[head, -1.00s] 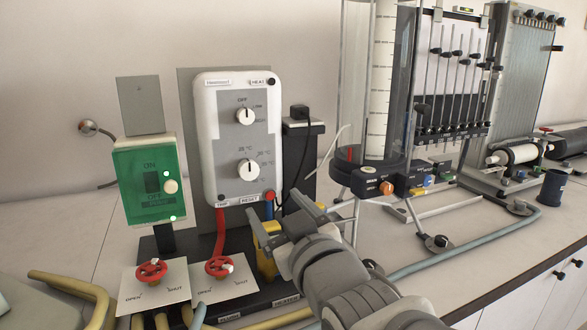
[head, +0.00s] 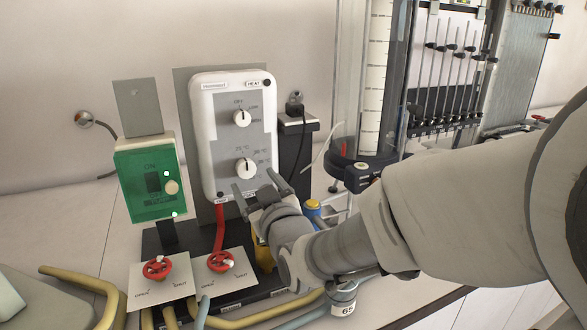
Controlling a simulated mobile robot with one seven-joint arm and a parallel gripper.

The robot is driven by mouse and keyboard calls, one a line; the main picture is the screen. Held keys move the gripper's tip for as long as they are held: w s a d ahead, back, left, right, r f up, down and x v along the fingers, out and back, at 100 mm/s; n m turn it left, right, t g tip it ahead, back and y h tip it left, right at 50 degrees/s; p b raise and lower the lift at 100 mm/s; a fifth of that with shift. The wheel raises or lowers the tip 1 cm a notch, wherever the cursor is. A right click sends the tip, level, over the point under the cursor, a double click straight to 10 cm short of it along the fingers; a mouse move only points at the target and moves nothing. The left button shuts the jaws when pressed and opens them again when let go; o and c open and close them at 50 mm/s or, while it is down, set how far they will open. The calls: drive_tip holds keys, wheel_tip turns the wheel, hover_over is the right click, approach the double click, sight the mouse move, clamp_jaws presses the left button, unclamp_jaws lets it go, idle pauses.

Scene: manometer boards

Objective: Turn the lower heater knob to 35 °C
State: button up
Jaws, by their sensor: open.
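The heater box (head: 205,135) is white with a grey panel and stands upright behind the bench fittings. Its lower knob (head: 245,168) is white and round, with small temperature marks around it; its pointer line looks roughly upright, though the marks are too small to read surely. The upper knob (head: 242,118) sits above it, below the word OFF. My gripper (head: 256,187) is open and empty, just below and slightly right of the lower knob in the picture, fingers pointing up toward the box. I see no contact with the knob. The fingers cover part of the box's lower edge.
A green switch box (head: 150,190) stands left of the heater. Two red valve wheels (head: 157,267) (head: 220,261) sit in front, with hoses below. A black post with a plug (head: 296,125) and a clear measuring cylinder (head: 372,90) stand to the right. My arm covers the right side.

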sight(248, 171)
drive_tip(key=shift+x, duration=2.55)
drive_tip(key=shift+c, duration=0.3)
clamp_jaws()
